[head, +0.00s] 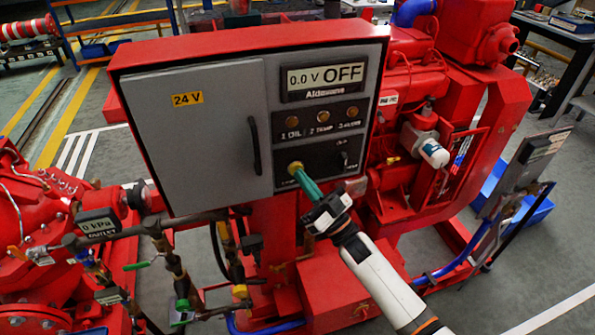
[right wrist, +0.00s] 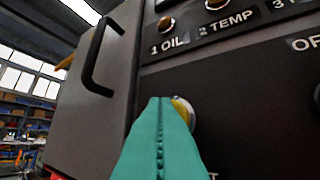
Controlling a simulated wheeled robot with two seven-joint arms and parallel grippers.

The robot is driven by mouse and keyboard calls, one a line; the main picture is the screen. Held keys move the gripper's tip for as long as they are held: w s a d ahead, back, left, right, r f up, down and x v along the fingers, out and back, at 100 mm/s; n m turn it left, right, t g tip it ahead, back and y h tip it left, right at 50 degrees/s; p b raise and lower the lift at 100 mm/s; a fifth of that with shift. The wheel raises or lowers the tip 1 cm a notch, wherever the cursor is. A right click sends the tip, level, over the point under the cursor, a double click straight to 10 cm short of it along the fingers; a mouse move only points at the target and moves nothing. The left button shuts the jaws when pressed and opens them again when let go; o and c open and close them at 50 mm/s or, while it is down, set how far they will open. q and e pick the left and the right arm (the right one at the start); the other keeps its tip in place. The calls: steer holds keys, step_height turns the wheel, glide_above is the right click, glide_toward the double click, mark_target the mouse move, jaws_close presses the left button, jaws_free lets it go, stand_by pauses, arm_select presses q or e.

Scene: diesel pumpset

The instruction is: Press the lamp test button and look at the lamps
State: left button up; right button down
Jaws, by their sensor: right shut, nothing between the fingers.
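The red control box (head: 240,42) stands in the middle of the head view. Its panel has a display (head: 323,77) reading "0.0 V OFF" and a row of three lamps, labelled 1 OIL (head: 292,121), 2 TEMP (head: 322,116) and a third (head: 352,111); all look dull amber and unlit. A yellow button (head: 295,167) sits below lamp 1. My right gripper (head: 303,175) is shut and empty, its green fingertips at the button; contact cannot be told. In the right wrist view the fingers (right wrist: 160,125) partly cover the yellow button (right wrist: 184,112). My left gripper is not in view.
A grey door (head: 205,140) with a black handle (head: 254,145) closes the box's left part. A rotary switch (head: 342,160) is right of the button. Red engine parts (head: 415,80) stand behind right, pipes with a gauge (head: 98,226) at lower left.

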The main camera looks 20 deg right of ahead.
stand_by(0.5)
steer(key=shift+s+p, duration=0.35)
steer(key=shift+s, duration=0.4)
steer(key=shift+s, duration=0.1)
steer(key=s+p, duration=0.2)
steer(key=s, duration=0.2)
steer(key=shift+s+d, duration=0.1)
steer(key=shift+s, duration=0.3)
steer(key=shift+f, duration=0.1)
